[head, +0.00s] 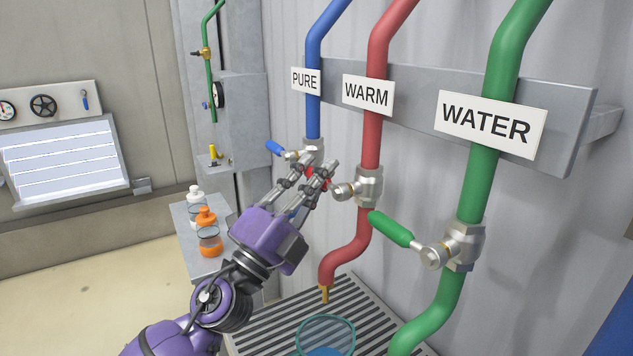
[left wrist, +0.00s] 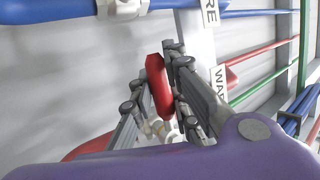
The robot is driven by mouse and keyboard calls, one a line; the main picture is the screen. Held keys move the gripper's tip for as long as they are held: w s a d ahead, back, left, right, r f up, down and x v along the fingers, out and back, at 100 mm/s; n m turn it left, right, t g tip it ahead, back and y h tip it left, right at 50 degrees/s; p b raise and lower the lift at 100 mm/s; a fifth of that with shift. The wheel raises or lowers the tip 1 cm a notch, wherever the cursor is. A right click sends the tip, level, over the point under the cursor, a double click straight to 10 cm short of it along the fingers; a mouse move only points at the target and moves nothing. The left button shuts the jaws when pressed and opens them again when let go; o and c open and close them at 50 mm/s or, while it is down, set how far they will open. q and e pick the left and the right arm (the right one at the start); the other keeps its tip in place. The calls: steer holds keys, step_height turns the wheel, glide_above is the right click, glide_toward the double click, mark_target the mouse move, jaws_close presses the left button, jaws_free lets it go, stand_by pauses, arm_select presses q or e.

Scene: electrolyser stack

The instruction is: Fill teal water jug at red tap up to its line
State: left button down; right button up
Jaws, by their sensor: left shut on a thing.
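The red pipe (head: 376,120) labelled WARM runs down to a red spout with a brass tip (head: 325,294). Its tap has a red lever handle (head: 319,181), mostly hidden by my left gripper (head: 322,172) in the head view. The left wrist view shows the red handle (left wrist: 158,88) between the fingers of my left gripper (left wrist: 165,90), which is shut on it. The teal-rimmed clear jug (head: 326,329) stands below the spout, cut off by the bottom edge of the picture. Blue shows low inside it. I cannot make out its line or a stream. My right gripper is not in view.
The blue PURE pipe (head: 313,107) with its blue lever (head: 274,147) is just left. The green WATER pipe (head: 480,190) with its green lever (head: 391,229) is at right. A slatted drain grate (head: 262,326) lies below. Orange-capped (head: 208,236) and white-capped (head: 195,199) bottles stand on a ledge at left.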

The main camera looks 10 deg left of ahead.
arm_select(q)
steer(key=shift+r, duration=0.1)
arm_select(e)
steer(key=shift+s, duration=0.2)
arm_select(q)
steer(key=c, duration=1.9)
jaws_free()
steer(key=shift+o, duration=1.1)
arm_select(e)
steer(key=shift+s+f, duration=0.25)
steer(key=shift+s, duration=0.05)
arm_select(q)
steer(key=shift+s+a+f, duration=0.2)
steer(key=shift+s+f, duration=0.15)
steer(key=shift+f, duration=0.05)
steer(key=v, duration=1.1)
steer(key=shift+r, duration=0.2)
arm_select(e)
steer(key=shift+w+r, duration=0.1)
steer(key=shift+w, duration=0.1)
arm_select(q)
steer(key=shift+s, duration=0.1)
